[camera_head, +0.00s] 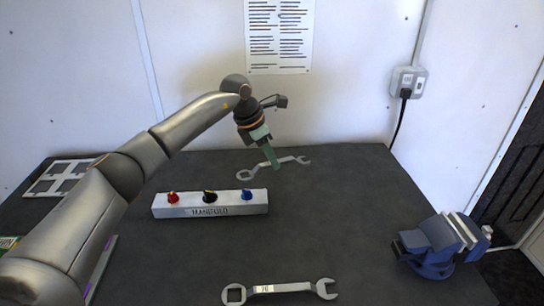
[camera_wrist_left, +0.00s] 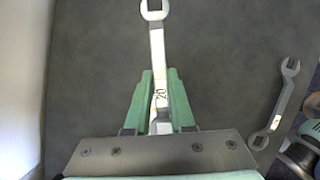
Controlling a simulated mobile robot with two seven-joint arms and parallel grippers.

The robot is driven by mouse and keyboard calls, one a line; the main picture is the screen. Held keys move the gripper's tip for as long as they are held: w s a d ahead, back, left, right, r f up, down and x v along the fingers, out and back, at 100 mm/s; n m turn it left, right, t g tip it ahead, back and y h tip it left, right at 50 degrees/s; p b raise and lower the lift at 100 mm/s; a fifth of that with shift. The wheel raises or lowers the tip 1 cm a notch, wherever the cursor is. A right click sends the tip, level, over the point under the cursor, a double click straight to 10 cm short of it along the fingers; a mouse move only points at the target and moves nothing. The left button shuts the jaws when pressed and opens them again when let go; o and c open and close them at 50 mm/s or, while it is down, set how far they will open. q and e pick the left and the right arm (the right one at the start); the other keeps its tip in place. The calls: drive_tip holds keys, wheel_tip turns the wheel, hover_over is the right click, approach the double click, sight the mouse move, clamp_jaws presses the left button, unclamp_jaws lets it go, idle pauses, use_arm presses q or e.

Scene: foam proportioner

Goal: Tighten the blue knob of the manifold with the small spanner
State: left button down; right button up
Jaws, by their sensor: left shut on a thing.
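The manifold (camera_head: 225,211) is a grey bar on the table with a red knob (camera_head: 173,198), a black knob (camera_head: 209,197) and, at its right end, the blue knob (camera_head: 247,195). My left gripper (camera_head: 273,163) is behind and right of the blue knob, pointing down, shut on a spanner (camera_head: 292,159). In the left wrist view, the green fingers pinch this spanner (camera_wrist_left: 157,60) by its handle, marked 20, with its ring end ahead. Whether it touches the table, I cannot tell. A larger-looking spanner (camera_head: 285,288) lies at the table's front.
A blue vise (camera_head: 440,245) stands at the table's right. A light frame-like part (camera_head: 62,178) lies at the back left. A wall with a paper sheet (camera_head: 279,35) and a socket (camera_head: 408,82) is behind the table. The middle right of the table is clear.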

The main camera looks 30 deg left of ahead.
sight(247, 193)
use_arm(q)
drive_tip(key=shift+f, duration=0.65)
drive_tip(key=shift+f+b, duration=2.3)
drive_tip(key=shift+f, duration=0.25)
drive_tip(key=s+d+m, duration=0.1)
drive_tip(key=m, duration=0.1)
drive_tip(key=m+g+h+b, duration=0.1)
drive_tip(key=m, duration=0.1)
drive_tip(key=shift+s+d+r, duration=0.1)
drive_tip(key=shift+s+d, duration=0.25)
drive_tip(key=shift+s, duration=0.05)
drive_tip(key=shift+s+d+r+m+g, duration=0.2)
drive_tip(key=shift+s+m+g, duration=0.25)
drive_tip(key=shift+m, duration=0.35)
drive_tip(key=shift+s+d+m+g+p, duration=0.2)
drive_tip(key=shift+s+m+p, duration=0.25)
drive_tip(key=shift+m, duration=0.35)
drive_tip(key=shift+s+f+m+g+h, duration=0.15)
drive_tip(key=shift+s+m+g, duration=0.25)
drive_tip(key=shift+s+m, duration=0.45)
drive_tip(key=shift+s+r+m+g+h, duration=0.15)
drive_tip(key=shift+s+m+g, duration=0.25)
drive_tip(key=shift+m, duration=0.75)
drive_tip(key=shift+f, duration=0.15)
